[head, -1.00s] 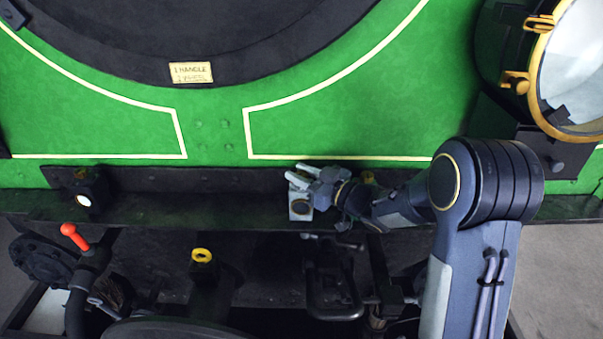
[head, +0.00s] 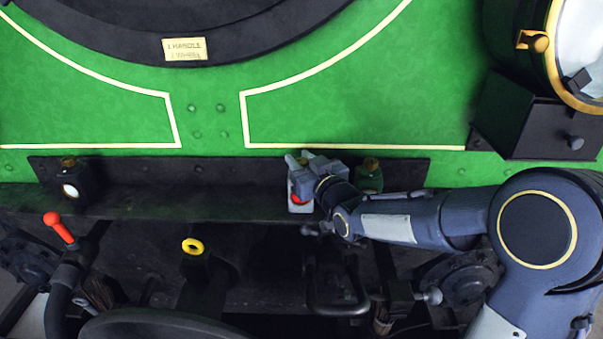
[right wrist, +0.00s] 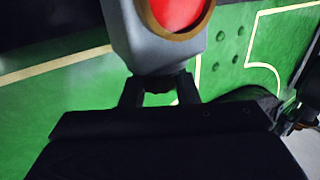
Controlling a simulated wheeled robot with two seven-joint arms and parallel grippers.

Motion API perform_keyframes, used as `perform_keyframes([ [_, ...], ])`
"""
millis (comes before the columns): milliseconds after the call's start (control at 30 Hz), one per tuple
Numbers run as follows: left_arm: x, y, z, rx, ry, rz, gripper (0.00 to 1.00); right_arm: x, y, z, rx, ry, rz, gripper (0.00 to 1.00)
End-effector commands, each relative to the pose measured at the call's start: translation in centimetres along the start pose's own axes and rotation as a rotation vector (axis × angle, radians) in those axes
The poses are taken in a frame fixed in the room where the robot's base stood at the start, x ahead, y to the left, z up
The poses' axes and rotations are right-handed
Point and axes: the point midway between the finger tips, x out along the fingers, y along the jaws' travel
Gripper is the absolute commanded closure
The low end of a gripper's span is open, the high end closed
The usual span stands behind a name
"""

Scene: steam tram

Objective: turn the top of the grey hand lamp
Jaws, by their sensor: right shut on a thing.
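The grey hand lamp (head: 300,207) stands on the dark ledge below the green panel in the head view. Part of its red lens shows beside my gripper. My right gripper (head: 302,160) reaches in from the right and is shut on the lamp's top; its fingers hide much of that top. In the right wrist view the lamp's grey body (right wrist: 135,45) and its red lens in a brass ring show just beyond the fingers (right wrist: 158,88). My left gripper is in neither view.
A black lamp (head: 84,182) with a white lens stands on the ledge at left. A dark green lamp (head: 369,174) stands close behind my right forearm. A large headlamp (head: 548,60) is at upper right. A red-handled lever (head: 60,228) and a yellow-ringed part (head: 192,246) are below the ledge.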

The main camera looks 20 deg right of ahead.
Motion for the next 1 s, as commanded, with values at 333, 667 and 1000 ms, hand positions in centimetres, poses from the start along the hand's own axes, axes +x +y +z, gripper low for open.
perform_keyframes([
  [333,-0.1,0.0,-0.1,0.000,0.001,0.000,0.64,0.1,-0.2,-0.1,-0.002,-0.005,0.194,0.95],
  [667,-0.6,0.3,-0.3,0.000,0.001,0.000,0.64,0.0,0.0,-0.1,-0.002,-0.002,0.277,0.95],
  [1000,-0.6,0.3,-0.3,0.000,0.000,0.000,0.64,0.0,0.1,-0.1,-0.003,0.000,0.284,0.95],
])
